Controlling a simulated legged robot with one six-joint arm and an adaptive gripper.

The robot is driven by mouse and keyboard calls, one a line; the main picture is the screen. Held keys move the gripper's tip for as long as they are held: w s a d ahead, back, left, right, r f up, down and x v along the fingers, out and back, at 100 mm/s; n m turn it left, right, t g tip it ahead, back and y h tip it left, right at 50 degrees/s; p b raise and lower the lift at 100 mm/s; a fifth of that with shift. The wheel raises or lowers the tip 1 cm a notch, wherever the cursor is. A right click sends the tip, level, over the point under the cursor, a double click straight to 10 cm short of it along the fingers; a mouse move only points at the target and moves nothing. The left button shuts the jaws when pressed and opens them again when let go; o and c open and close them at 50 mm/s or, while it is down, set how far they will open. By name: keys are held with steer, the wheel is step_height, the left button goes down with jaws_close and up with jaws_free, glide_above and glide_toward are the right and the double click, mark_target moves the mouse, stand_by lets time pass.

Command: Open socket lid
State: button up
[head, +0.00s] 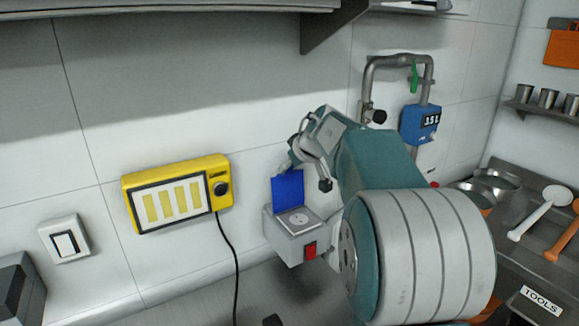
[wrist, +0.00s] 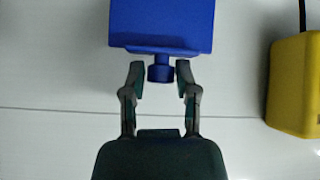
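The socket is a light grey box (head: 290,248) on the wall, with a round outlet on its top face and a red switch (head: 310,250) on its front. Its blue lid (head: 288,188) stands raised, about upright, at the back of the box. In the wrist view the blue lid (wrist: 162,22) fills the top, with a blue knob (wrist: 160,73) on its near edge. My gripper (wrist: 160,80) is open, with one finger on each side of the knob and gaps visible between. In the head view my gripper (head: 291,163) is at the lid's top edge, partly hidden.
A yellow panel (head: 178,192) with a black knob and hanging cable is on the wall at left, beside a white switch (head: 64,238). A pipe (head: 398,61) with a blue meter (head: 420,124) is behind my arm. A steel counter (head: 515,262) is at right.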

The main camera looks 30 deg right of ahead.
steer(key=shift+o, duration=0.6)
steer(key=shift+d, duration=0.1)
steer(key=v, duration=1.2)
